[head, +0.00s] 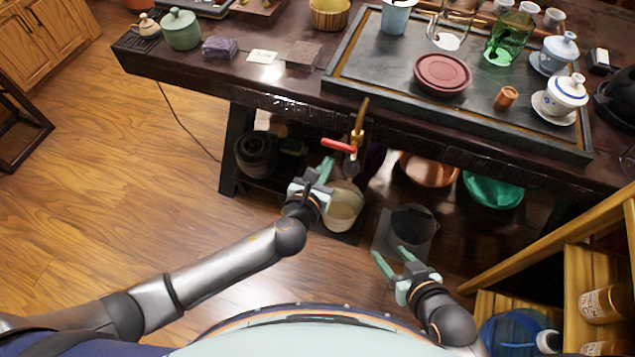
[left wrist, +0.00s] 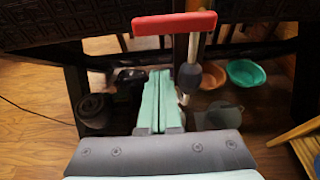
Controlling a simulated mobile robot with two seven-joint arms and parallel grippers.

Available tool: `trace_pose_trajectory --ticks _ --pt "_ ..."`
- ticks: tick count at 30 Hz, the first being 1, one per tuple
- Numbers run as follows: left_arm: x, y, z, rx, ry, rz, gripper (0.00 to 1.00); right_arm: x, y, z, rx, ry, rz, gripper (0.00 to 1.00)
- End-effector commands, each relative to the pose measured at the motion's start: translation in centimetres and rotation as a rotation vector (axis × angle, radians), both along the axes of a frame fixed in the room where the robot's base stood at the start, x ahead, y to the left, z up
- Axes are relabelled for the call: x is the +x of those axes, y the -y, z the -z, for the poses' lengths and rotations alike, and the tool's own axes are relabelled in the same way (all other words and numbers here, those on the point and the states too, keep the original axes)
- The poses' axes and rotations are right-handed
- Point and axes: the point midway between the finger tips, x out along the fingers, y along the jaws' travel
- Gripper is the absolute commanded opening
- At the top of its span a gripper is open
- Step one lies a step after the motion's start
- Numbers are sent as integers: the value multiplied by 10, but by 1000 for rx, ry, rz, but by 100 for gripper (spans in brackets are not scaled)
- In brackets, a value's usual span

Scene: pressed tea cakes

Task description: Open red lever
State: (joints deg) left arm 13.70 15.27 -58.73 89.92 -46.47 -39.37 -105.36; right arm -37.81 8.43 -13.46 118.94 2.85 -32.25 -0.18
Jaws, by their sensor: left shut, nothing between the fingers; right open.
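The red lever (head: 338,146) is on a brass tap (head: 359,120) at the front edge of the dark tea table. In the left wrist view the red lever (left wrist: 174,23) lies crosswise at the top, beyond the fingertips. My left gripper (head: 327,165) is just below the lever in the head view; its pale green fingers (left wrist: 159,75) are together and empty. I cannot tell whether they touch the lever. My right gripper (head: 388,259) is open and empty, lower and to the right, clear of the table.
A tea tray (head: 350,60) holds a red-brown dish (head: 442,74), a green glass (head: 508,40) and lidded cups. Below the tap are a pale bucket (head: 343,208), a copper bowl (head: 428,170) and a green bowl (head: 492,190). A wooden shelf (head: 540,255) stands at right.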

Motion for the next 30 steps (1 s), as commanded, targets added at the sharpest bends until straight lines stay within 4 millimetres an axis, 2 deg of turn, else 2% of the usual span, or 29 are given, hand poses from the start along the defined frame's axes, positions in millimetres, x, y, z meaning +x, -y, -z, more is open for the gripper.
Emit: trace_pose_trajectory --ticks 1,3,8,20,30 --pt "0 1 -13 -4 2 1 0 -2 2 -4 -4 -6 2 57" --pt "-1 0 -24 -3 1 2 0 -3 3 -6 -5 -10 3 57" --pt "-1 0 -37 -1 1 1 0 -3 2 -8 -4 -6 3 57" --pt "-2 0 -40 0 -1 1 0 -1 -2 -8 3 -3 -4 57" --pt "-1 -8 -45 49 14 1 0 1 -2 -20 3 0 -4 57"
